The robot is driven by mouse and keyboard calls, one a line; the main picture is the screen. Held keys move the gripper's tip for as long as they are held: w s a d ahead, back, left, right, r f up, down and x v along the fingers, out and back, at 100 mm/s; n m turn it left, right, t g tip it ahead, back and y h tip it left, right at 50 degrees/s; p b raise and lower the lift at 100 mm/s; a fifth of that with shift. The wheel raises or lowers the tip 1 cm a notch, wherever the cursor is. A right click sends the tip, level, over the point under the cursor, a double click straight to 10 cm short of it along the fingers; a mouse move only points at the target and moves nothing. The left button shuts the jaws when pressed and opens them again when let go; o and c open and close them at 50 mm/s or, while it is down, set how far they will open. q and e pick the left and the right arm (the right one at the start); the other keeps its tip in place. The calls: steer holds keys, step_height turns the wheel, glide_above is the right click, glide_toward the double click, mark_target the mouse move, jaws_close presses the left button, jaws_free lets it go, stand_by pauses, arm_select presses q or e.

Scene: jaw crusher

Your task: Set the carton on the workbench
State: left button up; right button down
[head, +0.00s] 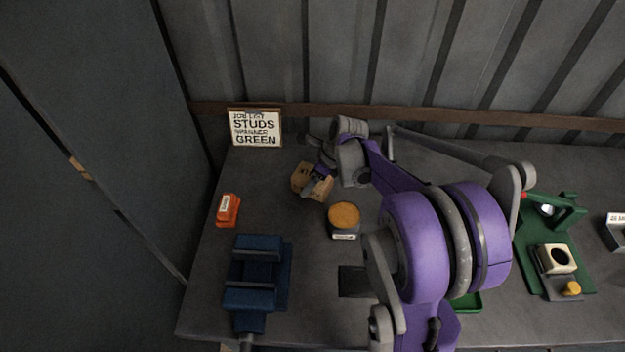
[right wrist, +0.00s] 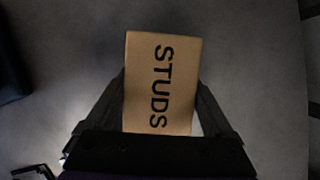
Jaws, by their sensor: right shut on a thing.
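The carton is a small brown box (head: 299,181) marked STUDS, at the back left of the grey workbench (head: 270,210). It fills the middle of the right wrist view (right wrist: 160,80), with its lettering facing the camera. My right gripper (head: 317,181) is shut on the carton, one finger on each side of it (right wrist: 160,112). Part of the carton is hidden behind the gripper in the head view. I cannot tell whether the carton touches the bench top or hangs just above it. My left gripper is not in view.
A round tin with an orange-brown top (head: 344,215) stands in front of the carton. An orange labelled block (head: 228,210) and a blue vise (head: 257,275) are at left. A job list sign (head: 255,128) stands behind. A green fixture (head: 550,235) is at right.

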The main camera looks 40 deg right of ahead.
steer(key=shift+f, duration=0.15)
jaws_free()
steer(key=shift+r, duration=0.25)
steer(key=p+v, duration=0.1)
steer(key=v, duration=1.1)
